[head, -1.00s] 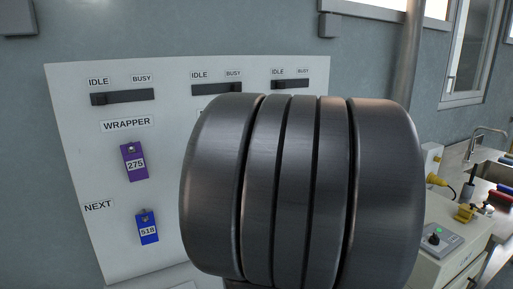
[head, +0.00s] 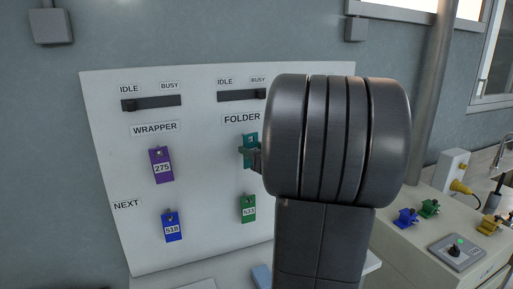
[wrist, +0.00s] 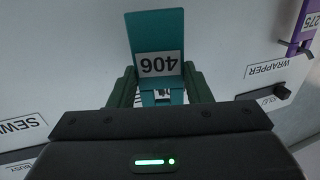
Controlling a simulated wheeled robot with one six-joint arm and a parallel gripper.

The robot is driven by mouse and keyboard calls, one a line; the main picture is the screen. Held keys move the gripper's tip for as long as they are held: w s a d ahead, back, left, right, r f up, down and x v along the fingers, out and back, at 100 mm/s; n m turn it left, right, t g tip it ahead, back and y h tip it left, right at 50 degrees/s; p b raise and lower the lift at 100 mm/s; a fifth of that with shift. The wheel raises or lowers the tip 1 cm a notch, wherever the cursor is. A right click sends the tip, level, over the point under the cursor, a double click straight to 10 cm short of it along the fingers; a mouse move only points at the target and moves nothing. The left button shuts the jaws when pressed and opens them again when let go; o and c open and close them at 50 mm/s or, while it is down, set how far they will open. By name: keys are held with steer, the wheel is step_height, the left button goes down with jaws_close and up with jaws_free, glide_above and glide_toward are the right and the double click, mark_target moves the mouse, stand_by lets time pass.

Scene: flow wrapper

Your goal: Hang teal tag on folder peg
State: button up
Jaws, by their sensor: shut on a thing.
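The teal tag (head: 250,139), numbered 406, is against the white board (head: 205,130) just below the FOLDER label. It also shows in the wrist view (wrist: 158,28), upside down. My gripper (head: 253,157) is shut on the teal tag, with a green-looking finger on each side of it in the wrist view (wrist: 160,88). A small metallic piece, perhaps the folder peg (wrist: 162,95), shows at the tag's hole end. I cannot tell whether the peg passes through the hole. My arm hides the board to the right of FOLDER.
A purple tag 275 (head: 162,165) hangs under WRAPPER. A blue tag 518 (head: 172,226) and a green tag (head: 248,209) hang in the lower row. Slider bars (head: 152,103) run along the top. A bench (head: 410,242) with coloured clips stands at the right.

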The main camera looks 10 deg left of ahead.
steer(key=shift+w+a+r+p, duration=0.15)
steer(key=shift+w+a+p, duration=0.1)
steer(key=shift+w+p, duration=0.15)
steer(key=shift+w+a+f+b, duration=0.25)
steer(key=shift+w+f+b, duration=0.15)
steer(key=shift+b, duration=0.35)
steer(key=shift+w+a+f+b, duration=0.2)
steer(key=shift+f+b, duration=0.05)
steer(key=shift+b, duration=0.95)
steer(key=shift+b, duration=0.3)
steer(key=o, duration=1)
steer(key=shift+o, duration=0.2)
steer(key=b+v, duration=0.5)
steer(key=v, duration=0.8)
steer(key=shift+s+d, duration=0.25)
steer(key=shift+d, duration=0.05)
